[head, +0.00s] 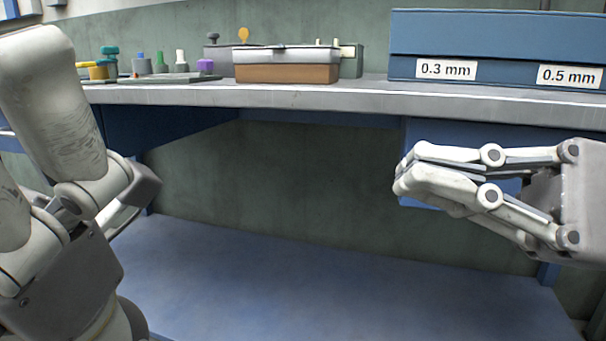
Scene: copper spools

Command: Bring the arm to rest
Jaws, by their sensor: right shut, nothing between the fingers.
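My right gripper (408,176) reaches in from the right edge, in front of the bench and a little below its top. Its fingers point left and are closed together, with nothing between them. My left arm (55,110) fills the left side of the view. Part of the left gripper (122,212) shows low at the left, partly hidden by the arm's own links, and its fingertips cannot be made out clearly.
A grey workbench (300,95) spans the view. On it stand a blue box (490,35) labelled 0.3 mm and 0.5 mm, a brown-and-grey container (286,73), and several small coloured items at the left. Below is a blue lower surface (330,285), bare where visible.

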